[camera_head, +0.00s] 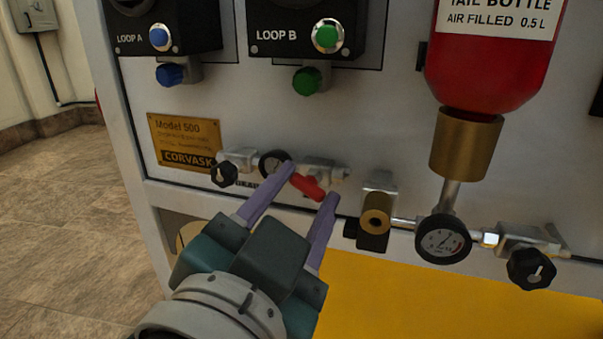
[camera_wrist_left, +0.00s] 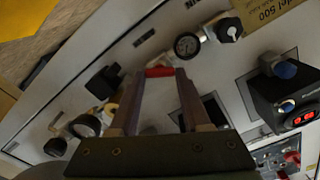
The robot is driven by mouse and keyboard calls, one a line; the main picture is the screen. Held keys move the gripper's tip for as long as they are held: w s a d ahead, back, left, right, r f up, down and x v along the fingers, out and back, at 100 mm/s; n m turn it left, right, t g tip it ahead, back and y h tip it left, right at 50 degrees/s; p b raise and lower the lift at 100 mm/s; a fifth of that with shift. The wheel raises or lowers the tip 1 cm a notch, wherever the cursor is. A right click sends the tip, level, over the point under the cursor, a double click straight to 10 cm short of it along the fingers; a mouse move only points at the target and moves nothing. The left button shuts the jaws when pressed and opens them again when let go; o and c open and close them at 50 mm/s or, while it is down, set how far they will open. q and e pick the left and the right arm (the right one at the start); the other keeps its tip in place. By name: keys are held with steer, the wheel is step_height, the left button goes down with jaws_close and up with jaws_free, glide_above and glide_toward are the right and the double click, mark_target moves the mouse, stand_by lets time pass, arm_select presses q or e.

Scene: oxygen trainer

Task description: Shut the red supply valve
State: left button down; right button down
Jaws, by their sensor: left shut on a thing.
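The red supply valve's handle (camera_head: 307,186) is a short red lever on a silver fitting low on the trainer's panel. It also shows in the left wrist view (camera_wrist_left: 159,72) as a red bar between the fingertips. My left gripper (camera_head: 310,184) comes up from below with its two purple-grey fingers at either end of the handle, shut on it. The fingers hide part of the fitting and the gauge beside it. My right gripper is not in view.
A black knob (camera_head: 224,174) sits left of the valve, with a small gauge (camera_head: 272,163) between them. To the right are a brass fitting (camera_head: 376,214), a larger gauge (camera_head: 443,239) and a black knob (camera_head: 531,268). A red bottle (camera_head: 492,70) hangs above. A yellow surface (camera_head: 400,300) lies below.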

arm_select(q)
steer(key=m, duration=0.6)
steer(key=shift+d+f, duration=0.1)
steer(key=m, duration=0.5)
steer(key=shift+m, duration=0.4)
steer(key=shift+c, duration=1.8)
jaws_free()
steer(key=shift+f, duration=0.1)
steer(key=b+v, duration=0.1)
steer(key=v, duration=0.9)
steer(key=shift+b, duration=0.4)
